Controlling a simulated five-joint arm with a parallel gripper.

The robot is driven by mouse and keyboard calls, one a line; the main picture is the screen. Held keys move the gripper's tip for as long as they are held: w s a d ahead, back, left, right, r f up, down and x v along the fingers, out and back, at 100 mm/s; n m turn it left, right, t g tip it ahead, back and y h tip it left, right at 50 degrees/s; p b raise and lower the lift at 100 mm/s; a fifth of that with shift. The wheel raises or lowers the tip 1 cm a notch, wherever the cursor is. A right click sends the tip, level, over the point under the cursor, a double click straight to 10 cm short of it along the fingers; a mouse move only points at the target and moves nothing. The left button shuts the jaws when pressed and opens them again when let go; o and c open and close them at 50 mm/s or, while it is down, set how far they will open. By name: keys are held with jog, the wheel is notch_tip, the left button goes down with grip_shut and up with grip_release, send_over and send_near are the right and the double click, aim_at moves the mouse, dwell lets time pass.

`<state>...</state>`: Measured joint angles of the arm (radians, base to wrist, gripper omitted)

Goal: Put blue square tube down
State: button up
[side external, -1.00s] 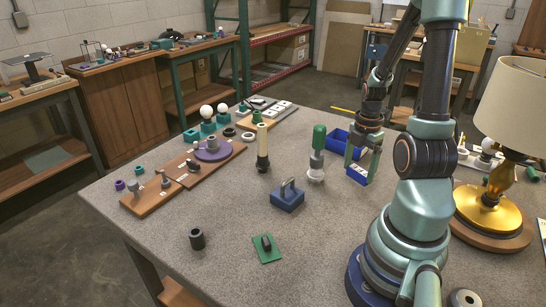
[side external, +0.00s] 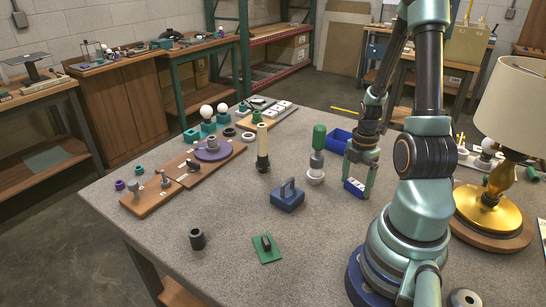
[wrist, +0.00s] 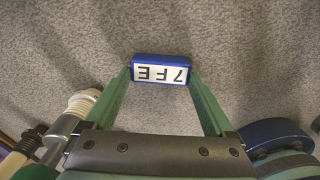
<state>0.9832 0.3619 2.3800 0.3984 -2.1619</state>
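The blue square tube (side external: 354,187) is a short blue block with a white face that carries dark marks. In the wrist view it (wrist: 162,58) lies between the two green fingertips, and its label reads upside down. My gripper (side external: 358,186) has its green fingers pointing down at the tube's two sides, and they appear to touch it. The tube is low at the table top (side external: 330,240); I cannot tell whether its underside touches the surface.
A green-topped bulb piece in a white holder (side external: 317,160) stands just left of my gripper. A blue open bin (side external: 340,138) is behind it. A blue block with a handle (side external: 287,197) sits further left. A lamp (side external: 490,205) stands at right.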

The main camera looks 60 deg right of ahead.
aim_at(353, 184)
jog(key=shift+o, duration=0.2)
jog(key=shift+r, duration=0.15)
notch_tip(353, 184, up, 12)
dwell(0.6)
jog(key=w+a+r+m+t+h, duration=0.1)
jog(key=w+a+r+m+t, duration=0.15)
jog(key=w, duration=0.35)
jog(key=w+a+r+m+t+h, duration=0.1)
jog(key=w+a+r+m, duration=0.15)
jog(key=w, duration=0.25)
jog(key=a+r+m+t+y, duration=0.1)
jog(key=a+r+m, duration=0.2)
jog(key=a, duration=0.6)
jog(key=w+a+r+m+t+y, duration=0.1)
jog(key=a+r+m, duration=0.2)
jog(key=a, duration=0.7)
jog(key=m, duration=0.2)
jog(key=shift+a+r+m, duration=0.2)
jog(key=shift+m, duration=0.1)
jog(key=shift+w, duration=0.1)
